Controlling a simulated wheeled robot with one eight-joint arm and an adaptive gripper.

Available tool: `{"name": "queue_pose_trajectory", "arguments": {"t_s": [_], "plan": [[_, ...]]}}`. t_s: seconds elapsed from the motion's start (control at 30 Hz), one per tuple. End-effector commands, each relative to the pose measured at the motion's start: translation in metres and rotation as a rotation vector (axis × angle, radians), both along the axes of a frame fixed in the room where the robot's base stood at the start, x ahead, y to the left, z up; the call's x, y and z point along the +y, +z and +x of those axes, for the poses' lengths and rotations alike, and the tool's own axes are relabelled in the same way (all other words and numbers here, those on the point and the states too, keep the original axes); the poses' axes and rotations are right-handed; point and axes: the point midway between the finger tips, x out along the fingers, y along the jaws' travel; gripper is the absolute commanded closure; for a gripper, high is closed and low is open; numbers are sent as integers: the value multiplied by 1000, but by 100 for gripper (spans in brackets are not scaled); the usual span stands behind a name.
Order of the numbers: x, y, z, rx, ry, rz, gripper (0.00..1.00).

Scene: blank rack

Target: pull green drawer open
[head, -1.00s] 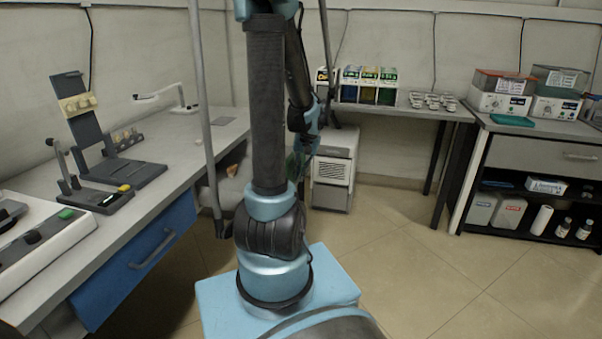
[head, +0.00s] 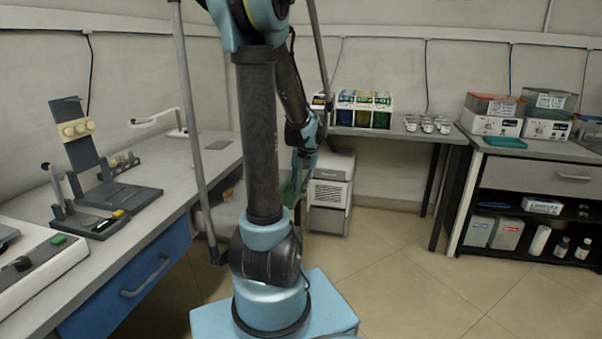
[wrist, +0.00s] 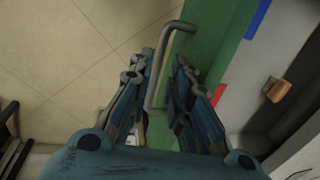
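The green drawer (wrist: 206,52) shows in the wrist view as a green front with a grey bar handle (wrist: 160,62). My gripper (wrist: 166,62) is open, with one finger on each side of the handle. The handle bar lies close to the left finger; whether they touch I cannot tell. In the head view a small patch of the green drawer (head: 293,186) shows behind my arm. There my arm column hides most of the drawer, and my gripper cannot be made out clearly.
A grey bench (head: 182,160) with a blue drawer (head: 135,285) runs along the left. A white cabinet unit (head: 329,192) stands behind my arm. A shelf rack (head: 530,215) stands at the right. The tiled floor (head: 420,275) in the middle right is clear.

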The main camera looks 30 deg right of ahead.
Motion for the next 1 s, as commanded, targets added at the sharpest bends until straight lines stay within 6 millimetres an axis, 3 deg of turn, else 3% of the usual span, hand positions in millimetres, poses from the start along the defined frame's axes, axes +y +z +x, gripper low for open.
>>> {"name": "queue_pose_trajectory", "arguments": {"t_s": [0.5, 1.0], "plan": [[-9, 68, -9, 2, -1, 1, 82], [-11, 81, -10, 2, 0, 0, 82]]}}
